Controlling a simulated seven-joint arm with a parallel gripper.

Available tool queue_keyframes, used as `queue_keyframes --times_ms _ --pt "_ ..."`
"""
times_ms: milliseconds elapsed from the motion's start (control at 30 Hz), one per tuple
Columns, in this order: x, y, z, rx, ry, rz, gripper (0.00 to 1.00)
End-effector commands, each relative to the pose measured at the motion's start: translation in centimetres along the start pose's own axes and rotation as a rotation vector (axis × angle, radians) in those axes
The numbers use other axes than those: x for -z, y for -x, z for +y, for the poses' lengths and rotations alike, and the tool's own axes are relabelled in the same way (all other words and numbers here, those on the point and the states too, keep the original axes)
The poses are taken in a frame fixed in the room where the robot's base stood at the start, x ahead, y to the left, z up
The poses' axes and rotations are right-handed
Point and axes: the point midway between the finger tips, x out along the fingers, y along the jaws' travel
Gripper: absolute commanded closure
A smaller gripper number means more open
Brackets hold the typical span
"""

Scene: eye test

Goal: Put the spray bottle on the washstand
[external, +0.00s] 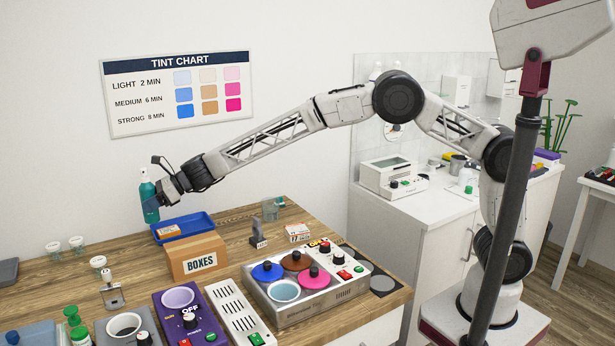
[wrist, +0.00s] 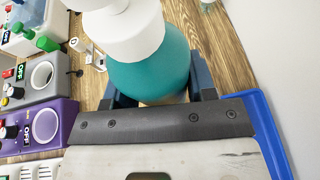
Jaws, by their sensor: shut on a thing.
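The spray bottle is a teal bottle (external: 148,190) at the far left end of my arm, held upright in the external view. My gripper (external: 152,203) is shut on it, above the wooden table. In the wrist view the teal body (wrist: 150,72) with its white collar sits between my dark blue fingers (wrist: 158,92); its lower end is partly hidden. No washstand is labelled; a white cabinet with a worktop (external: 425,207) and a tiled back panel at the right may be it.
Below the bottle are a blue tray (external: 205,219) and a cardboard box marked BOXES (external: 192,258). A warmer with coloured pots (external: 305,312) and a purple device (external: 190,325) stand in front. The cabinet holds a white device (external: 392,175) and small bottles; its front left top is clear.

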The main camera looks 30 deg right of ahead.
Motion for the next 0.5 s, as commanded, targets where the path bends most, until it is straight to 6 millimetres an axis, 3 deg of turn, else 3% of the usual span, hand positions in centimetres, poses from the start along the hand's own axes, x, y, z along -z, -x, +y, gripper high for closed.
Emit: queue_keyframes --times_ms 500 --pt "1.2 4.3 -1.9 0.117 -0.048 -0.001 0.82"
